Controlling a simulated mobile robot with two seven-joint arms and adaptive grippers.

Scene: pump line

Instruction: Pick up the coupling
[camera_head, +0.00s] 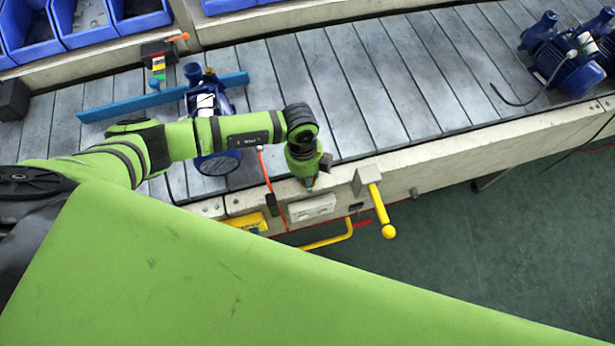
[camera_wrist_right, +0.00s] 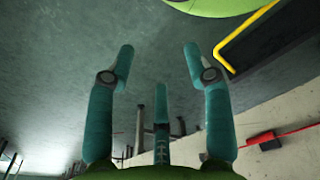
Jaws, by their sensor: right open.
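I cannot make out the coupling in either view. In the head view, my left gripper (camera_head: 309,183) points down at the front edge of the conveyor, small and dark. Its fingers are too small to tell open from shut. In the right wrist view, my right gripper (camera_wrist_right: 160,55) has its teal fingers spread wide, with nothing between them. Behind it are grey floor and part of the conveyor's side. The right gripper does not show in the head view.
A blue pump (camera_head: 218,163) stands on the slatted conveyor (camera_head: 350,90), partly behind my left arm, beside a blue bar (camera_head: 110,108). More blue pumps (camera_head: 575,72) stand at the far right. Blue bins (camera_head: 85,22) line the back. A yellow handle (camera_head: 380,208) sticks out in front.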

